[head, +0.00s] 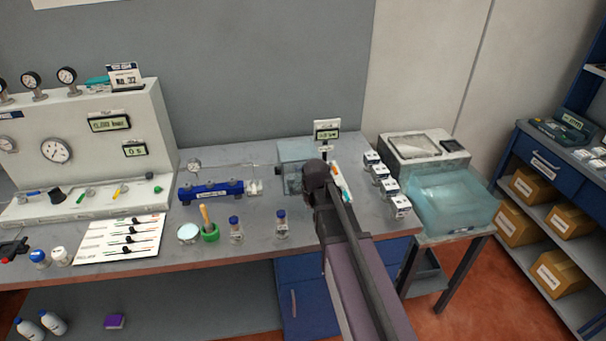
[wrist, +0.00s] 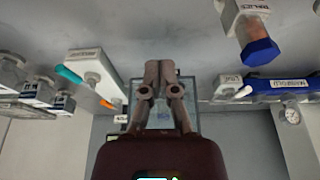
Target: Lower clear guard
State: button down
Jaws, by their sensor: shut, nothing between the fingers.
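A clear, pale-teal box-like guard (head: 292,152) stands at the back of the grey bench, in front of the wall. Its framed clear panel also shows in the wrist view (wrist: 187,95), behind my fingers. My gripper (wrist: 160,70) is shut and empty, with its fingers in front of that panel; I cannot tell whether they touch it. In the head view my arm's dark end (head: 316,176) hides the guard's right part and the fingertips. I cannot tell how high the guard's panel sits.
A small display (head: 327,130) stands behind the guard. A blue manifold (head: 211,190) lies to its left, and small bottles (head: 281,224) stand in front. White labelled boxes (head: 379,173) line the bench's right edge. A machine with a larger clear teal cover (head: 452,200) stands further right.

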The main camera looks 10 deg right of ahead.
jog(key=w+r+t+p, duration=0.2)
jog(key=w+r+p, duration=0.5)
jog(key=r, duration=0.3)
jog(key=shift+w, duration=0.9)
jog(key=shift+s+f+b+x, duration=0.25)
jog(key=shift+s+b+x, duration=0.2)
jog(key=shift+b+x, duration=1.65)
jog(key=shift+s+f+b+x, duration=0.2)
jog(key=shift+s+b+x, duration=0.2)
jog(key=shift+b+x, duration=1.7)
jog(key=shift+s+f+b+x, duration=0.25)
jog(key=shift+s+b+x, duration=0.2)
jog(key=shift+b+x, duration=1.65)
jog(key=shift+f, duration=0.15)
jog(key=shift+s+f+b, duration=0.25)
jog(key=shift+f+b, duration=0.95)
jog(key=shift+r, duration=0.2)
